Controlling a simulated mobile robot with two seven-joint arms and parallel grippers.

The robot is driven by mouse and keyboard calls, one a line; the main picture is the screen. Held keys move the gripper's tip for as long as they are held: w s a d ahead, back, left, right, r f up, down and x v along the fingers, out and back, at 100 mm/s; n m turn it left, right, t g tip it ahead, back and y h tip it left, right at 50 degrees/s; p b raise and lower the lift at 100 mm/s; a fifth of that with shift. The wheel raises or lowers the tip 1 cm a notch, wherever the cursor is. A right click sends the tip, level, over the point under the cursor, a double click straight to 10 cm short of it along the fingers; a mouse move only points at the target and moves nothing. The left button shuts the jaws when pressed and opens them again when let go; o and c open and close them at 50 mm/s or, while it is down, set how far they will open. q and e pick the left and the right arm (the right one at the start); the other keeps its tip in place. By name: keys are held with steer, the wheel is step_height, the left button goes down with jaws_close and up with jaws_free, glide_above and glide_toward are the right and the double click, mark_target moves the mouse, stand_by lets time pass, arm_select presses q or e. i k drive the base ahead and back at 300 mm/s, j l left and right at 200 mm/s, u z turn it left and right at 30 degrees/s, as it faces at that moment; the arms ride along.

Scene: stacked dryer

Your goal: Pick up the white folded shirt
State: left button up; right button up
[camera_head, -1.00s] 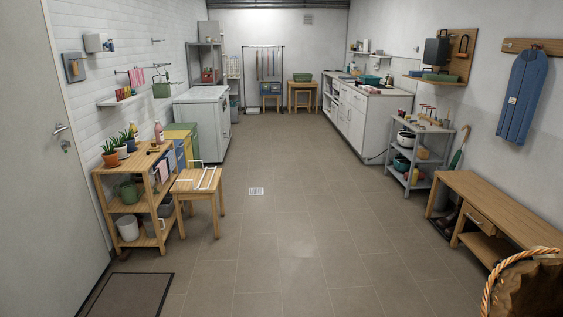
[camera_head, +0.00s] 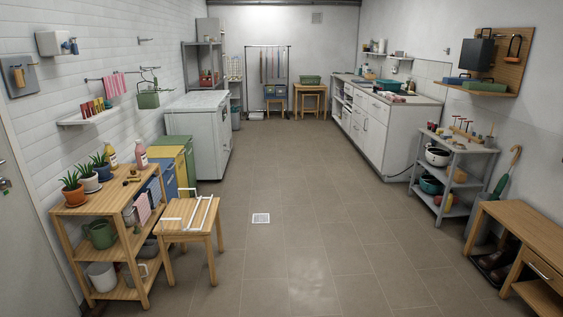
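I cannot make out a white folded shirt in this view. Neither of my grippers is in view. At the far end, a garment rack (camera_head: 267,66) has several hanging strips or cloths on it.
A stool (camera_head: 190,228) and wooden shelf (camera_head: 70,208) stand left, before a white machine (camera_head: 198,118). A grey cart (camera_head: 450,178), bench (camera_head: 525,235) and counter (camera_head: 385,125) line the right.

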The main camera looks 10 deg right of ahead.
mark_target(382, 94)
steer(key=i+z, duration=0.15)
steer(key=i, duration=0.65)
steer(key=i+j+z, duration=0.2)
steer(key=i, duration=0.6)
steer(key=i+l+z, duration=0.1)
steer(key=i+z, duration=0.35)
steer(key=i, duration=0.25)
steer(key=i+j+z, duration=0.1)
steer(key=i+z, duration=0.35)
steer(key=i, duration=0.25)
steer(key=i+l, duration=0.1)
steer(key=i, duration=1.55)
steer(key=i+u, duration=0.1)
steer(key=i, duration=1.5)
steer(key=i+j+z, duration=0.1)
steer(key=i+z, duration=0.25)
steer(key=i+j+z, duration=0.2)
steer(key=i+z, duration=0.15)
steer(key=i+j+z, duration=0.35)
steer(key=k+l, duration=0.05)
